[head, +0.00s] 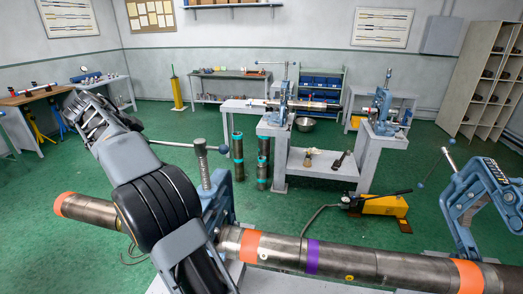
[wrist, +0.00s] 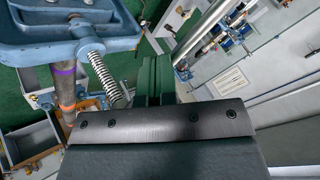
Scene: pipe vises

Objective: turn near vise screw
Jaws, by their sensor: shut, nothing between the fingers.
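The near vise (head: 213,202) is blue-grey and stands left of centre in the head view, around a long steel pipe (head: 330,257) with orange and purple bands. Its threaded screw (head: 203,170) stands upright. My arm covers part of the vise's left side. In the wrist view, my gripper (wrist: 160,75) is shut and empty. A blue vise frame (wrist: 60,35) and a threaded screw (wrist: 97,55) lie left of it, apart from the fingers. My fingertips are not clear in the head view.
A second blue vise (head: 480,195) stands at the right on the same pipe. A yellow pump (head: 385,205) lies on the floor behind. Another vise bench (head: 320,165) with upright pipes (head: 262,160) beside it stands farther back.

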